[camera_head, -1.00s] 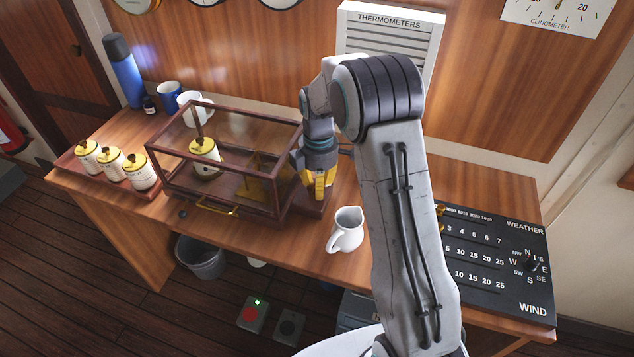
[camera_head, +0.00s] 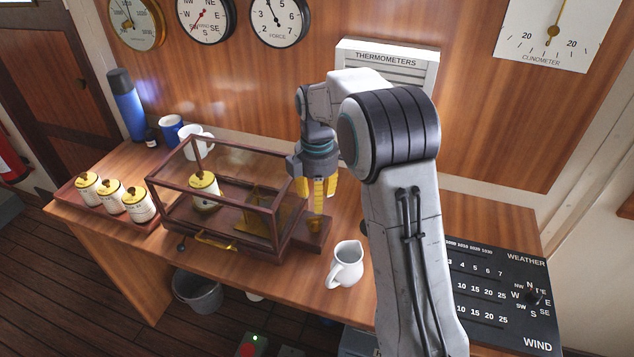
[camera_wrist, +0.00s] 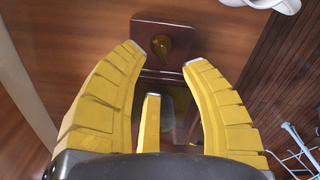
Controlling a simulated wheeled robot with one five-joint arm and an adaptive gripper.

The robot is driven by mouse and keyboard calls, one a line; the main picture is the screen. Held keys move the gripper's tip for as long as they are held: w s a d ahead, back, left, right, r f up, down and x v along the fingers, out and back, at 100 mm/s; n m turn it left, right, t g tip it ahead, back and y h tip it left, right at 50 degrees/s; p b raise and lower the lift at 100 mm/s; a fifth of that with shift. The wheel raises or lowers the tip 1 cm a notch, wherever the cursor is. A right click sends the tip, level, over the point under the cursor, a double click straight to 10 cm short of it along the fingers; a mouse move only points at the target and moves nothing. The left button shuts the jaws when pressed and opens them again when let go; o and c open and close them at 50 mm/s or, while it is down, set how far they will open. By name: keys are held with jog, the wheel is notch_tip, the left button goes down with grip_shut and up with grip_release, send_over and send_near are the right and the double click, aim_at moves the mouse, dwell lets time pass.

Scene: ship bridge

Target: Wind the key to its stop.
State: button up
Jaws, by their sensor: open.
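A glass-sided, wood-framed case (camera_head: 258,212) stands on the desk. A low dark wooden block (camera_head: 318,243) juts from its right end. A small brass piece (camera_head: 316,224), seemingly the key, stands on the block; its shape is too small to make out. It shows as a rounded brass form (camera_wrist: 161,45) in the wrist view, beyond the fingertips. My gripper (camera_head: 317,196) points down above the brass piece, apart from it. Its yellow fingers (camera_wrist: 168,58) are spread in the wrist view with nothing between them.
A white jug (camera_head: 345,265) stands just right of the block. A yellow-lidded jar (camera_head: 204,192) is inside the case; similar jars (camera_head: 112,197) stand on a tray at left. A weather board (camera_head: 500,295) lies at right. The thermometers box (camera_head: 388,62) is behind my arm.

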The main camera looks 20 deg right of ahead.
jog(key=shift+r, duration=2.15)
jog(key=n+b, duration=0.1)
jog(key=b, duration=0.6)
send_over(317, 217)
notch_tip(317, 217, down, 5)
jog(key=shift+f, duration=3.45)
grip_shut()
